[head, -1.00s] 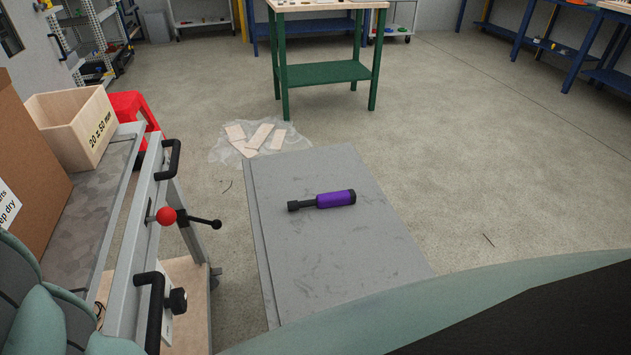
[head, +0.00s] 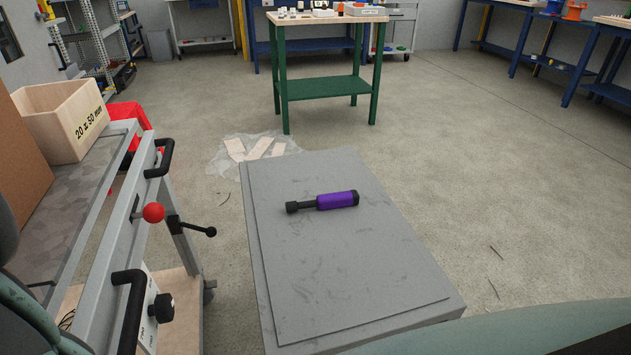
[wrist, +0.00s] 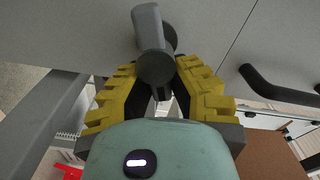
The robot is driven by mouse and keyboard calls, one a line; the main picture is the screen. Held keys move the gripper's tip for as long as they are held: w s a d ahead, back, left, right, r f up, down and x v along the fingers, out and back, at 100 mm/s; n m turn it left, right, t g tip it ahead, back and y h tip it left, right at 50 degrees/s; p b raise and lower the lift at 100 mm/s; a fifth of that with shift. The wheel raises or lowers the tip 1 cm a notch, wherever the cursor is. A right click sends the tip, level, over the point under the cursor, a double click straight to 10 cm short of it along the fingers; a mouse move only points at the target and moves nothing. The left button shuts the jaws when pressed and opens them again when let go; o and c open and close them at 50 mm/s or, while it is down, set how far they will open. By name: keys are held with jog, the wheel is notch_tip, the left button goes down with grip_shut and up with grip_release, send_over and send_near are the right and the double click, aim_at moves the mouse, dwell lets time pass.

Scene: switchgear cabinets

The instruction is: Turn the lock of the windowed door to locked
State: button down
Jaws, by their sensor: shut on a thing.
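In the wrist view my gripper (wrist: 162,66) has its yellow, ribbed fingers shut around a grey handle (wrist: 148,28) with a dark round end, which reaches up past the fingertips. A dark disc shows behind the handle, against a flat grey surface (wrist: 70,28). The held part between the fingers is mostly hidden. I cannot make out a window or lock marking, so I cannot tell from these views which way the lock stands. The head view does not show my gripper or the windowed door.
A black bar handle (wrist: 280,88) lies to the right of my gripper. In the head view a purple-handled tool (head: 337,200) lies on a grey top (head: 340,270). A cart with a wooden box (head: 62,115) stands left. Open floor (head: 470,190) lies right.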

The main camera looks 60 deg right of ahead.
jog(key=shift+w+f+m, duration=0.1)
jog(key=shift+f+m, duration=0.15)
jog(key=shift+m, duration=0.8)
jog(key=shift+f+m, duration=0.2)
jog(key=shift+m, duration=0.85)
jog(key=c, duration=0.9)
grip_release()
jog(key=shift+d, duration=0.1)
jog(key=v, duration=0.7)
jog(key=shift+s, duration=0.25)
jog(key=shift+r, duration=0.15)
